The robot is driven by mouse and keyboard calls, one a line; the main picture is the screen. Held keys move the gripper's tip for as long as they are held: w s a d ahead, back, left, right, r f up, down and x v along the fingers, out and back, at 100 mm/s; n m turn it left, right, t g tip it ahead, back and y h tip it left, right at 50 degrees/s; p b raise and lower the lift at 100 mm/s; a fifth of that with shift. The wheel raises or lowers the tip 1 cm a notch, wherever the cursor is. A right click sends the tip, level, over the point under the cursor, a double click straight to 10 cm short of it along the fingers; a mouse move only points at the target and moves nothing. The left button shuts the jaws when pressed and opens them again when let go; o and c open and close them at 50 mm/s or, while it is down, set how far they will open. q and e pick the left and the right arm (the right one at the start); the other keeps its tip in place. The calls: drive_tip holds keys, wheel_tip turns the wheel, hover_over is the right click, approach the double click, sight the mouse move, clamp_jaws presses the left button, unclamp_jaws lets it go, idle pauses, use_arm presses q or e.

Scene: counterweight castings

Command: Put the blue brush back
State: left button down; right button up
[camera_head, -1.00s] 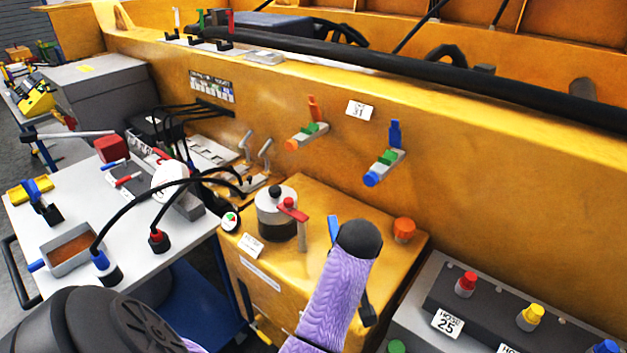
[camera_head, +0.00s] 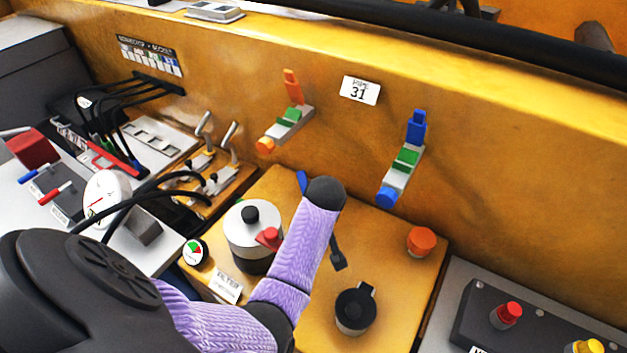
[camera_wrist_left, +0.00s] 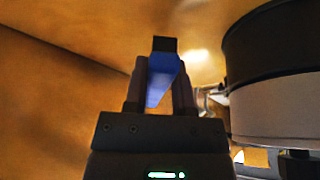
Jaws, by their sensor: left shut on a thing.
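The blue brush shows in the left wrist view (camera_wrist_left: 163,82) as a blue bar with a dark far end. My left gripper (camera_wrist_left: 160,92) is shut on it, a finger on each side. In the head view my purple arm hides most of the hand; a bit of blue (camera_head: 301,181) shows beside its black end. A dark piece (camera_head: 338,256) shows below the arm; I cannot tell whether it is brush or hand. The white and black canister (camera_head: 252,235) is close to the hand, on the right in the wrist view. My right gripper is not in view.
The yellow box top holds a dark pot (camera_head: 355,309) and an orange knob (camera_head: 421,242). The yellow wall behind carries an orange-ended clamp (camera_head: 287,121), a blue-ended clamp (camera_head: 401,172) and a "31" label (camera_head: 360,90). Black cables and levers are at left.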

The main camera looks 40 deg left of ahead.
use_arm(q)
wheel_tip(320, 180, down, 3)
drive_tip(key=shift+f+b, duration=0.1)
drive_tip(key=shift+b, duration=0.4)
drive_tip(key=shift+f, duration=0.1)
drive_tip(key=shift+c, duration=2.3)
unclamp_jaws()
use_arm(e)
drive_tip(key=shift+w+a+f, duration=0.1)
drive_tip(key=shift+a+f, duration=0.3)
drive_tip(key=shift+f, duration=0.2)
use_arm(q)
drive_tip(key=p+v, duration=1.2)
drive_tip(key=p, duration=0.3)
drive_tip(key=shift+r, duration=0.25)
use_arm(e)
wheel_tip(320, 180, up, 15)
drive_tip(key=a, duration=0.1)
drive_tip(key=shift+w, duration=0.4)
use_arm(q)
drive_tip(key=shift+a, duration=0.1)
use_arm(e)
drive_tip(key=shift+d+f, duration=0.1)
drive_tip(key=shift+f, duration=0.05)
